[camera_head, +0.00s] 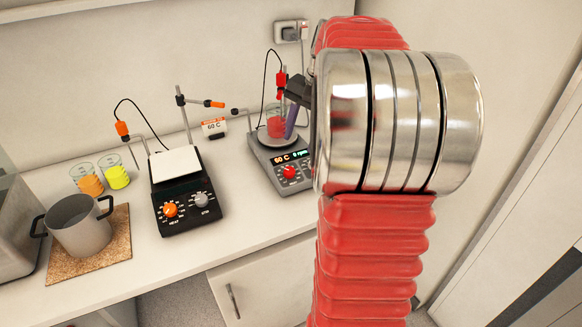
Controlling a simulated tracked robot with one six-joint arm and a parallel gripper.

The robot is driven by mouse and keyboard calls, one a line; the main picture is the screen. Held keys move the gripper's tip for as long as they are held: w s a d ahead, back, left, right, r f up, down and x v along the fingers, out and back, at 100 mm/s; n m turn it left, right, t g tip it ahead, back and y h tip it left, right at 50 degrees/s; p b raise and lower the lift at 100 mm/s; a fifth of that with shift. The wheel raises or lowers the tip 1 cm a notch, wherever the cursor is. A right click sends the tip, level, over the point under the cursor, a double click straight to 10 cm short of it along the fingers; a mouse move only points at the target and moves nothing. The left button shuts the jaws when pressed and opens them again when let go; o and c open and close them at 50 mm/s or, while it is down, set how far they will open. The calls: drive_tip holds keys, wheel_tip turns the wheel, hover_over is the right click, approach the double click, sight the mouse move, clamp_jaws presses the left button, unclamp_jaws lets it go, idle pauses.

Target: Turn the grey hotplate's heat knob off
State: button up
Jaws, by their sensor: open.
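The grey hotplate (265,160) stands on the counter right of centre. Its lit front display (291,157) reads 60 C and 0 rpm. A red knob (289,172) sits on its front panel below the display; I cannot read its setting. A beaker of red liquid (276,127) stands on the round top plate. My gripper (291,122) shows only in part, as a dark body and a purplish finger in front of the beaker, above and behind the knob. It is open with nothing seen in it. My arm hides the hotplate's right side.
A black hotplate (185,214) with an orange and a grey knob stands to the left. Bare counter lies between the hotplates.

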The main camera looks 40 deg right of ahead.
sight(290, 171)
drive_tip(key=x, duration=1.2)
drive_tip(key=shift+c, duration=0.7)
drive_tip(key=c, duration=0.9)
